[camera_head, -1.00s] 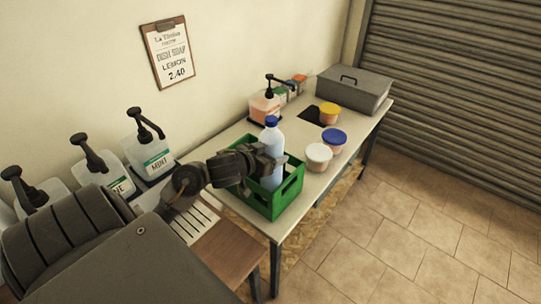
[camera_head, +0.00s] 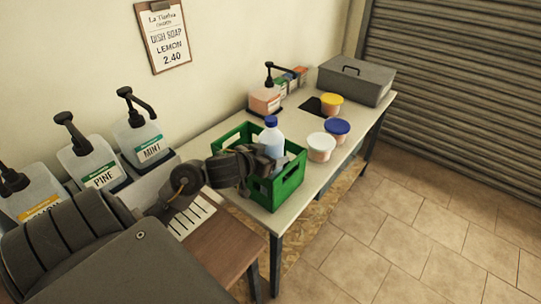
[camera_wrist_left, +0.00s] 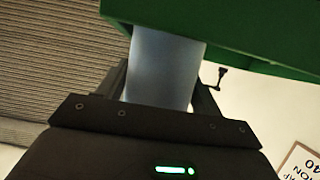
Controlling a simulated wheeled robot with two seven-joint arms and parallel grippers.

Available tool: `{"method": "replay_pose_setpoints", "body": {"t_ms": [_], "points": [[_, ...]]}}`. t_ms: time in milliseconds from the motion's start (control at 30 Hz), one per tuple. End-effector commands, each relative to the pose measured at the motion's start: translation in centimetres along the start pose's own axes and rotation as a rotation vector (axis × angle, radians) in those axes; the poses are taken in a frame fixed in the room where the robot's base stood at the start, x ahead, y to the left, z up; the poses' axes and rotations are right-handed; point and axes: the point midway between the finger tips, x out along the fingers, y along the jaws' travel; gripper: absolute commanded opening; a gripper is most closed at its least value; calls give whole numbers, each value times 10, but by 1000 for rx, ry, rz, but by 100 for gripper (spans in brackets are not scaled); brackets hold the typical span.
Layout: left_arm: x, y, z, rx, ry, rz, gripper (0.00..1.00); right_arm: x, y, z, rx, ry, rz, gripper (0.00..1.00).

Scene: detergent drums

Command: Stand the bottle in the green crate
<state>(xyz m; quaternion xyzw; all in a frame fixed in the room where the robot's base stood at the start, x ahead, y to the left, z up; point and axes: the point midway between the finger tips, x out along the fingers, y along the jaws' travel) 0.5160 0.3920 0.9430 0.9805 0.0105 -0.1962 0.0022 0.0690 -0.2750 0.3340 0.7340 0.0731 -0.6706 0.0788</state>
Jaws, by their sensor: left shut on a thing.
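A clear bottle with a blue cap (camera_head: 271,139) is upright, its lower part inside the green crate (camera_head: 291,187). My left gripper (camera_head: 264,160) is shut on the bottle at the crate and hides part of it. In the left wrist view the pale bottle body (camera_wrist_left: 162,70) is between the fingers, with the green crate wall (camera_wrist_left: 240,30) across the top. The bottle's base is hidden by the crate wall, so I cannot tell whether it touches the crate floor. My right gripper is not in view.
Two tubs, one white-lidded (camera_head: 320,147) and one blue-lidded (camera_head: 337,129), stand right of the crate. A yellow-lidded tub (camera_head: 331,103) and a grey box (camera_head: 356,80) are farther back. Pump dispensers (camera_head: 140,135) line the left wall. An orange pump bottle (camera_head: 265,99) stands behind the crate.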

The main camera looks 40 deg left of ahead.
Motion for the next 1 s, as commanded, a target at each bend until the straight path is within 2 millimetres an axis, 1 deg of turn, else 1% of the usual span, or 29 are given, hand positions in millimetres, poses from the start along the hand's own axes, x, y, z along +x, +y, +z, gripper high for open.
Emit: {"method": "replay_pose_setpoints", "body": {"t_ms": [33,267,400,433,567,600,867,933,1000], "points": [[1,0,0,0,8,-1,0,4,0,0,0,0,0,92],[0,0,-2,-1,7,-1,0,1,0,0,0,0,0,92],[1,0,1,-2,6,-1,0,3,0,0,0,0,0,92],[1,0,3,0,0,-1,69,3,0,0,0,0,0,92],[1,0,3,0,0,-1,86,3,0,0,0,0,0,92],[1,0,3,0,0,-1,88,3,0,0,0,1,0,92],[1,0,2,0,1,-1,88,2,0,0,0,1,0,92],[-2,0,-1,1,1,-1,88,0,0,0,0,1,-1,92],[-9,-1,0,2,-1,-2,88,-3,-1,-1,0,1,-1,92]]}}
